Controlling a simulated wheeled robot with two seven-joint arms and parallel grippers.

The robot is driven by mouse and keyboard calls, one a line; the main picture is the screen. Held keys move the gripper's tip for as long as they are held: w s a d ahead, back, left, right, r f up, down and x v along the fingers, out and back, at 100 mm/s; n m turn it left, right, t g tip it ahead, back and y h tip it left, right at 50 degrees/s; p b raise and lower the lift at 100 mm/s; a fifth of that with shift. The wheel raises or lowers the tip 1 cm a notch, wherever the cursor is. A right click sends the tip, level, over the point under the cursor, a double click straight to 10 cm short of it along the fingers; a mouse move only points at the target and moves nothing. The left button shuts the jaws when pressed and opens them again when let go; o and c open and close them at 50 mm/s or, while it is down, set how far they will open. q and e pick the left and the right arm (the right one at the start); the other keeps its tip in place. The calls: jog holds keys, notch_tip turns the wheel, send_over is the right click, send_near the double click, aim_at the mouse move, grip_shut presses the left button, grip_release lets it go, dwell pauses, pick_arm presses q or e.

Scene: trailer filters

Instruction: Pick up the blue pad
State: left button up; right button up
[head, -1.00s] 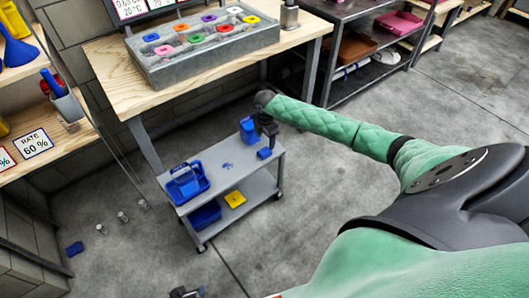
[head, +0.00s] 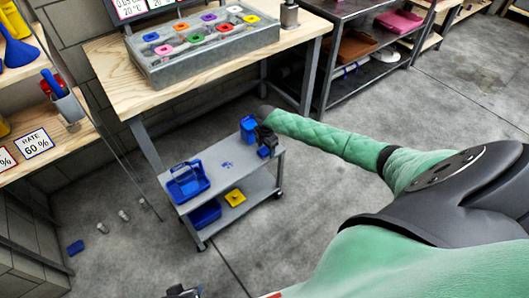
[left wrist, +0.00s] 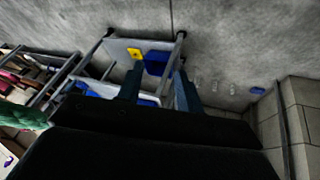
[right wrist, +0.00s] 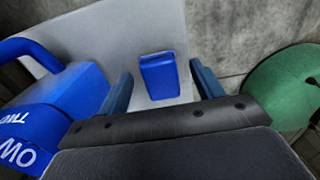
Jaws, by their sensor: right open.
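The blue pad (right wrist: 158,76) lies on the grey top of the cart (right wrist: 110,40). In the right wrist view it is centred between my open right gripper's fingertips (right wrist: 158,85), a little beyond them, with nothing held. In the head view the pad (head: 264,153) is at the right end of the cart top, partly hidden by my right gripper (head: 265,138) just over it. My left gripper (head: 185,292) shows at the bottom edge of the head view. In the left wrist view its fingers (left wrist: 160,88) are apart and empty.
A blue bin (head: 248,129) with white lettering stands close beside the right gripper. A blue caddy (head: 188,181) sits at the cart's left end. A blue container (head: 205,214) and a yellow pad (head: 235,198) are on the lower shelf. A wooden bench (head: 110,75) stands behind.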

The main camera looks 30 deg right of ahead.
aim_at(266, 149)
jog(key=c, duration=1.1)
jog(key=shift+o, duration=0.2)
jog(key=shift+r, duration=0.1)
